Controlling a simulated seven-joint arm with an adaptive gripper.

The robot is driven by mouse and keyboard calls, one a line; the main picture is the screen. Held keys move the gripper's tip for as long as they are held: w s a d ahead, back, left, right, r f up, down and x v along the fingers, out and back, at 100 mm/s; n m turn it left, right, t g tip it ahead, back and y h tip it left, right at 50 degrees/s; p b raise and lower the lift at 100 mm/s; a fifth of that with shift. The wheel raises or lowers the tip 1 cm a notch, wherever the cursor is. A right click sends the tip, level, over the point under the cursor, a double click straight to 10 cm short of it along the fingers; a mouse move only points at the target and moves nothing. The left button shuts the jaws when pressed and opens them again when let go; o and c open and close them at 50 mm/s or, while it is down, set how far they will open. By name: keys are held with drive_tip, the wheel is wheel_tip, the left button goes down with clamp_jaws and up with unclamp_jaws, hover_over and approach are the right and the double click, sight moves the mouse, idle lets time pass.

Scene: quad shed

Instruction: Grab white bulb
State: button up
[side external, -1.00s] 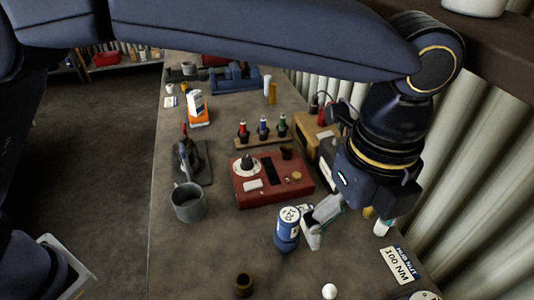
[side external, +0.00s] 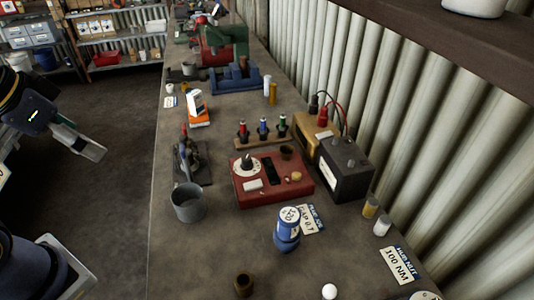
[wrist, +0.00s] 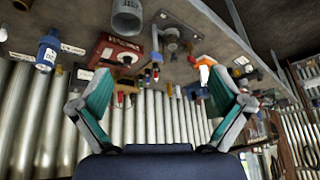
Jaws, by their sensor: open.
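The white bulb (side external: 329,291) is a small white round thing at the near end of the bench, cut close to the bottom edge of the side view. A small white round shape at the left edge of the wrist view (wrist: 3,34) looks like it, though it is partly cut off. My gripper (side external: 93,148) is at the far left of the side view, off the bench over the floor and well away from the bulb. In the wrist view my gripper (wrist: 160,85) has its two fingers spread wide with nothing between them.
A blue can (side external: 287,232) and a brown pot (side external: 244,285) stand near the bulb. A grey mug (side external: 188,203) and a red device (side external: 262,187) are farther back. The corrugated wall (side external: 440,190) borders the bench's right side. Bare bench lies left of the can.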

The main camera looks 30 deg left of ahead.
drive_tip(key=shift+w+r+n, duration=0.15)
drive_tip(key=shift+w+n, duration=0.05)
drive_tip(key=shift+n, duration=0.4)
drive_tip(key=c, duration=0.9)
drive_tip(key=shift+o, duration=0.2)
